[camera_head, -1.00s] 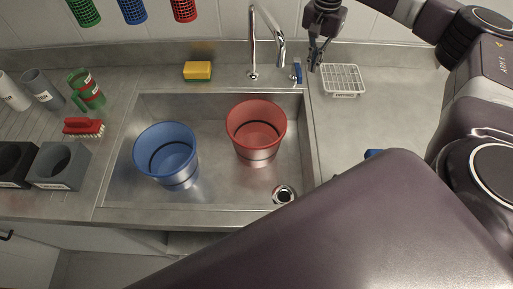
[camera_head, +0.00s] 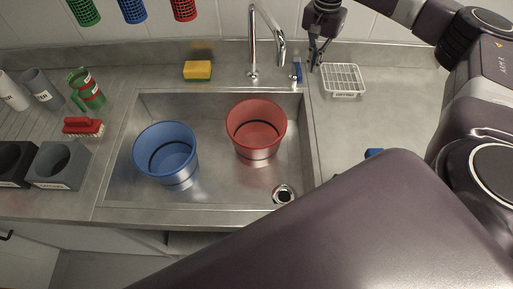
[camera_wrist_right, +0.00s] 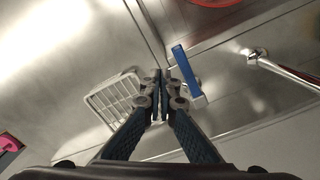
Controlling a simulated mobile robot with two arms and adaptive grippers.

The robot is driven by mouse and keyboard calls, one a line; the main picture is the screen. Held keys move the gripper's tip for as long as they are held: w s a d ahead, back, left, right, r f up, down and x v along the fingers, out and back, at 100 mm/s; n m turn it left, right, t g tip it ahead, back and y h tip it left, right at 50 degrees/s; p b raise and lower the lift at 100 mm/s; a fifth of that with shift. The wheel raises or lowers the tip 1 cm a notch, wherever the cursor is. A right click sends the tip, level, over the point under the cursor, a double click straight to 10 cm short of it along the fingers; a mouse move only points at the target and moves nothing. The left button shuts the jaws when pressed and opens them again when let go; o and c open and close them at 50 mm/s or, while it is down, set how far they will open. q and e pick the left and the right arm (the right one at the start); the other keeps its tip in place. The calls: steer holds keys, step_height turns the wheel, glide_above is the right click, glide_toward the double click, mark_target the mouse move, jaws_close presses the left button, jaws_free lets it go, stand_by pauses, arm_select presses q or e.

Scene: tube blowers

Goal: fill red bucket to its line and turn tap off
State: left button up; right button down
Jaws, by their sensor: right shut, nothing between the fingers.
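The red bucket (camera_head: 256,142) stands upright in the sink under the tap's spout, with a dark line around its inner wall. Its rim shows at the top of the wrist view (camera_wrist_right: 215,3). I cannot make out a water stream or level. The chrome tap (camera_head: 254,45) stands behind the sink. Its blue lever (camera_head: 298,71) is to its right and shows clearly in the wrist view (camera_wrist_right: 186,70). My right gripper (camera_head: 315,66) is shut and empty, just right of the lever; the fingertips (camera_wrist_right: 162,74) look close beside it. My left gripper is out of view.
A blue bucket (camera_head: 168,160) stands left of the red one in the sink (camera_head: 220,199). A white wire rack (camera_head: 343,79) lies right of the gripper. A yellow sponge (camera_head: 198,70) sits behind the sink. The right counter is mostly clear.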

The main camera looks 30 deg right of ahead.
step_height(320, 180, down, 3)
steer(key=shift+r+b, duration=0.15)
steer(key=shift+b, duration=0.45)
steer(key=shift+w+a, duration=0.15)
steer(key=shift+a, duration=0.1)
steer(key=w+a+r+p, duration=0.2)
steer(key=a+r+p, duration=0.1)
steer(key=a+r, duration=0.1)
steer(key=shift+w+a+r+p, duration=0.15)
steer(key=shift+a+r+p, duration=0.05)
steer(key=shift+r+p, duration=0.15)
stand_by(2.1)
steer(key=shift+w, duration=0.15)
